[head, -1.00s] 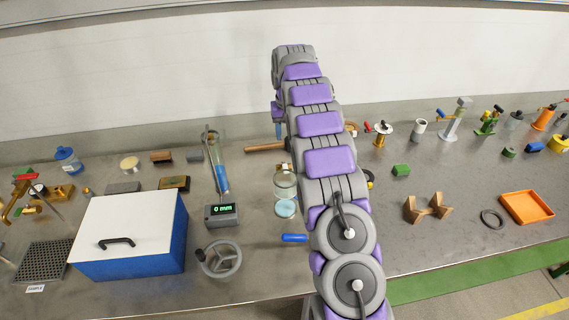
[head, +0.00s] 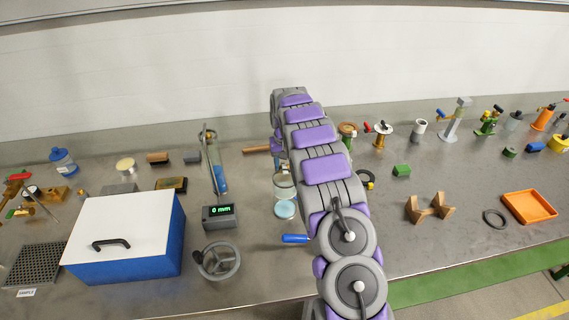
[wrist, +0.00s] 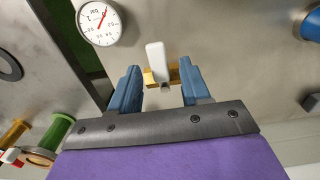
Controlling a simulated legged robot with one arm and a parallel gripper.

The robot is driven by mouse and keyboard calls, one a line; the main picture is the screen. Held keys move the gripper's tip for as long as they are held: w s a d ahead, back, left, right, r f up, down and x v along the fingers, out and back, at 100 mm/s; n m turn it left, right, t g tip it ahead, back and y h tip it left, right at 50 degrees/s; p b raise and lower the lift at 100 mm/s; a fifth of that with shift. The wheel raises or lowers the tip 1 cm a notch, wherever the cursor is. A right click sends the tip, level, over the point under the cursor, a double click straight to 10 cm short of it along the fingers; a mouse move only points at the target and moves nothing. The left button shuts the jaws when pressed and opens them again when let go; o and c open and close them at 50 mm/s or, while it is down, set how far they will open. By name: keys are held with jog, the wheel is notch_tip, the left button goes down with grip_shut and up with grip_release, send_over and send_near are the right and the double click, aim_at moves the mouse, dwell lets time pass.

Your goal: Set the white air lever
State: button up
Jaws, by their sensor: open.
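The white lever (wrist: 155,55) shows in the wrist view as an upright white handle on a small brass body (wrist: 174,72). My gripper (wrist: 160,76) has two blue fingers, open, one on each side of the lever. A gap shows between each finger and the lever; I cannot tell how far ahead of the fingertips it stands. In the head view my own arm hides the lever, and the fingers are not clearly seen there.
A round dial gauge (wrist: 99,21) is left of the lever. A green-flanged part (wrist: 60,131) is at lower left and a blue cylinder (wrist: 310,24) at upper right. In the head view a blue-and-white case (head: 125,235) and a handwheel (head: 218,262) stand left of my arm.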

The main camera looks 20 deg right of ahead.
grip_shut()
dwell(0.4)
